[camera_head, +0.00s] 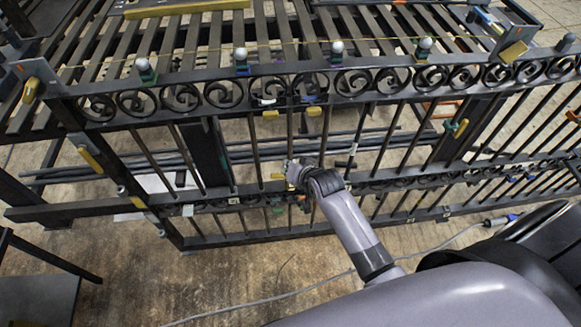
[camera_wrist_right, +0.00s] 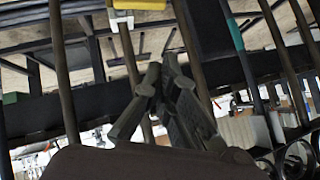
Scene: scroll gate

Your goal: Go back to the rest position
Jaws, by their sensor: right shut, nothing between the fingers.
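My right arm reaches up from the lower right of the head view, and my right gripper (camera_head: 292,170) is at the dark metal scroll gate (camera_head: 262,236), near its middle bars. In the right wrist view the right gripper's fingers (camera_wrist_right: 163,68) are shut with nothing between them, in front of the gate's bars (camera_wrist_right: 62,75). I cannot tell whether the fingers touch a bar. My left gripper is in neither view.
Ball-topped posts, yellow clamps (camera_head: 90,160) and small coloured clips are on the gate. A slatted metal rack (camera_head: 180,35) stands behind it. A cable (camera_head: 290,294) lies on the floor (camera_head: 130,290), which is mostly clear at the lower left.

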